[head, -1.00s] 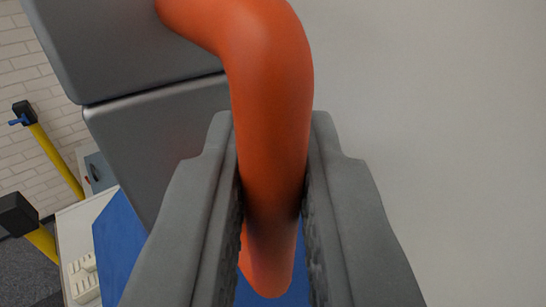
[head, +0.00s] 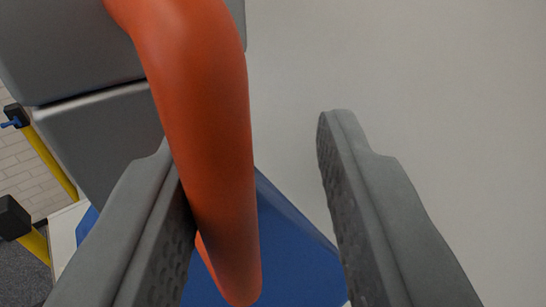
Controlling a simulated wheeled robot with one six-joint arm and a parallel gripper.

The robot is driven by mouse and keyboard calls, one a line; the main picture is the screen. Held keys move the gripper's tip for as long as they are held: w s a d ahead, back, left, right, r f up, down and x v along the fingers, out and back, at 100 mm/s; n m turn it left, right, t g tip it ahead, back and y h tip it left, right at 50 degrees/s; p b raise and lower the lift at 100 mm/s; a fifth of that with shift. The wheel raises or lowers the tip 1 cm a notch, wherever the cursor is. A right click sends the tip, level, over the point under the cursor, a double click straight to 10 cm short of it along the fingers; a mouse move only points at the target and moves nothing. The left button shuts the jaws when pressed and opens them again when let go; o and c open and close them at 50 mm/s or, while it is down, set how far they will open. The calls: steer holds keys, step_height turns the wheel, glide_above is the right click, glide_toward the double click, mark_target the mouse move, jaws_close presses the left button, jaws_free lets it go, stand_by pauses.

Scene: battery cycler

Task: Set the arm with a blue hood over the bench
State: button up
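My gripper (head: 250,140) is open, with its two grey fingers wide apart. A thick bent orange bar (head: 205,130) runs between the fingers, close to the left one; I cannot tell whether it touches. The gap beside the right finger is empty. A flat blue surface (head: 285,235) shows below and behind the bar; I cannot tell whether it is the hood. At the far left are two yellow tubes, an upper one (head: 50,160) with a black joint and blue knob, and a lower one (head: 36,243) with a black end. They look like parts of a jointed arm.
Grey box-like housings (head: 60,50) fill the upper left, one above the other with a dark gap between. A pale surface edge (head: 63,235) shows at lower left, before a white brick wall (head: 18,168). A plain pale wall (head: 430,90) fills the right.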

steer(key=shift+a, duration=0.15)
stand_by(0.4)
steer(key=shift+s+r, duration=0.1)
steer(key=shift+s, duration=0.05)
steer(key=shift+s, duration=0.2)
steer(key=s, duration=1.6)
steer(key=shift+s+d, duration=0.25)
steer(key=shift+s, duration=0.15)
